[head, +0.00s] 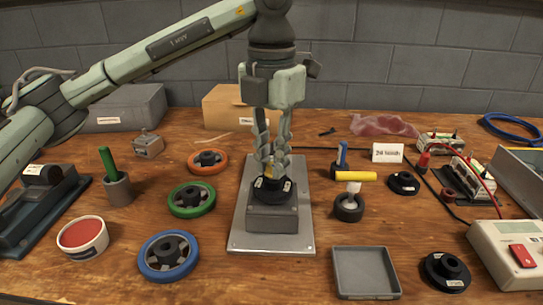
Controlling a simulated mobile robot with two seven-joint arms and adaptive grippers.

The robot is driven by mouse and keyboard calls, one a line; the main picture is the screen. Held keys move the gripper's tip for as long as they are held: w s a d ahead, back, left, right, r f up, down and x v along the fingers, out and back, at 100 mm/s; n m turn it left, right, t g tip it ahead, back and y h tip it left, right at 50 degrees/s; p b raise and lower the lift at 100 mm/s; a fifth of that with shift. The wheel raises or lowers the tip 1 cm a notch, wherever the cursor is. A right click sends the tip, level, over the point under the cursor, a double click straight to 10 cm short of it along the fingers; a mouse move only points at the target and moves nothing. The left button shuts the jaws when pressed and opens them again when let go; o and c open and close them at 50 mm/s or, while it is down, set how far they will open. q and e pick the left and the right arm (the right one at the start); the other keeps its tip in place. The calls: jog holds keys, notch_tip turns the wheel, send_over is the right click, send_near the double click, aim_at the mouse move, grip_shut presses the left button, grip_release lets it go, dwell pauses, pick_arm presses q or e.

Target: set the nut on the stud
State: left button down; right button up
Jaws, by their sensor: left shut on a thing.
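My left gripper (272,160) comes down from above, fingers pointing straight down, over a grey block (272,219) on a metal plate (297,238) at the middle of the table. It is shut on a small yellowish piece, apparently the nut (270,172), right above a round black labelled part (273,188) on top of the block. The stud is hidden by the fingers and this part, so I cannot tell whether the nut touches it. My right gripper is not in view.
Orange (208,162), green (191,200) and blue (168,256) ringed wheels lie to the left. A meter (506,255) stands at the right edge.

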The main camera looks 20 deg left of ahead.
pick_arm(q)
jog(key=shift+f, duration=0.15)
jog(key=c, duration=1.3)
grip_release()
jog(key=shift+c, duration=0.2)
notch_tip(320, 180, up, 12)
